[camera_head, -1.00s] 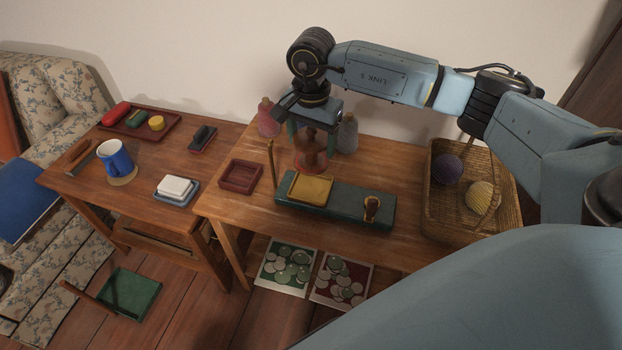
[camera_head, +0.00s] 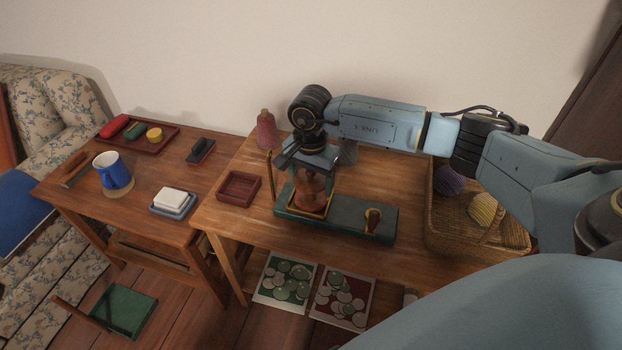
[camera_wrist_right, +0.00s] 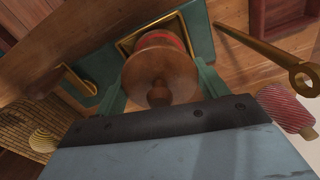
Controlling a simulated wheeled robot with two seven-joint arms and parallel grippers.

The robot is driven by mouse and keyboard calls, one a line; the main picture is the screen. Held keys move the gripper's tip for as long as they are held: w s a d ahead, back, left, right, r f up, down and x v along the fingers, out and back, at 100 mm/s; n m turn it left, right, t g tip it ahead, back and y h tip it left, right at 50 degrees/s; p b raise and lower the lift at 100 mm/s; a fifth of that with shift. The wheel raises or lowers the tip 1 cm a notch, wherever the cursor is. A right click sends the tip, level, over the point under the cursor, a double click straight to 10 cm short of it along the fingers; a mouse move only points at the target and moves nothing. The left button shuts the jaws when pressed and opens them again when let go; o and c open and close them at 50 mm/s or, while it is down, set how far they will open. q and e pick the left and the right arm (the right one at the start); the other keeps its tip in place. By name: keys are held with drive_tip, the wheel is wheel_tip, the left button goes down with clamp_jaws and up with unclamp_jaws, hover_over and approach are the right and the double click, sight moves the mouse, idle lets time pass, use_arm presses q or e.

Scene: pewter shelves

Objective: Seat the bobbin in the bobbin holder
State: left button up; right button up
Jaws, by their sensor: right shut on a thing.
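The bobbin (camera_head: 311,187), a wooden spool with red thread, is upright in my right gripper (camera_head: 312,174). The bobbin holder (camera_head: 345,219) is a green base with a square brass frame at its left end. The bobbin's lower end is over this frame; I cannot tell whether it touches the bottom. In the right wrist view the bobbin (camera_wrist_right: 158,75) sits between the two green fingers (camera_wrist_right: 162,88), its red far end within the outline of the brass frame (camera_wrist_right: 125,45). My left gripper is not in view.
A pink cone (camera_head: 266,130) and grey cone (camera_head: 348,152) stand behind. A red tray (camera_head: 239,188) is left, a yarn basket (camera_head: 455,235) right.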

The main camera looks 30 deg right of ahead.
drive_tip(key=shift+f, duration=0.1)
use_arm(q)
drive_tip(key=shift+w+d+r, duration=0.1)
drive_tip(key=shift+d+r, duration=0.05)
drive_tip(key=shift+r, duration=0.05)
use_arm(e)
drive_tip(key=o, duration=1)
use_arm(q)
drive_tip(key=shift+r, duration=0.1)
use_arm(e)
wheel_tip(320, 180, up, 11)
drive_tip(key=p, duration=0.2)
drive_tip(key=shift+p, duration=0.3)
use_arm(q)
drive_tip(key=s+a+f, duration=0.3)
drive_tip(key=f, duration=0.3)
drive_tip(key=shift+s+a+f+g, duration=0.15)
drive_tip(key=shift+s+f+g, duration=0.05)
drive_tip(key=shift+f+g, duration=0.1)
use_arm(e)
drive_tip(key=shift+r, duration=0.65)
